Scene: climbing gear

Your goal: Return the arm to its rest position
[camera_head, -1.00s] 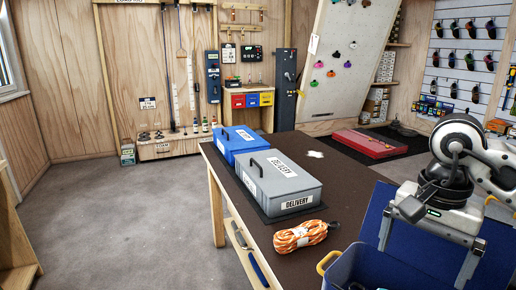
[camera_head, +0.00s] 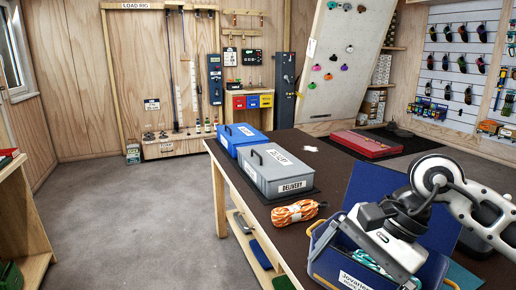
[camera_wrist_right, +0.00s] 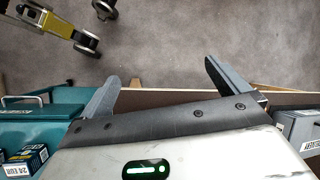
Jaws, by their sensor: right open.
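My right gripper (camera_wrist_right: 160,85) is open, with its two grey fingers spread wide and nothing between them in the right wrist view. In the head view, my right arm comes in from the right and its white wrist (camera_head: 385,240) is held over the blue bin (camera_head: 323,268) at the table's near corner. The wrist partly covers the bin and the turquoise cord (camera_head: 368,262) in it. I cannot tell if the wrist touches the bin. My left gripper is not in view.
On the dark table lie an orange-white rope coil (camera_head: 295,212), a grey delivery case (camera_head: 277,172) and a blue case (camera_head: 240,138). A red case (camera_head: 366,145) lies farther back. A wooden shelf (camera_head: 22,225) stands at left. The grey floor (camera_head: 130,220) between is clear.

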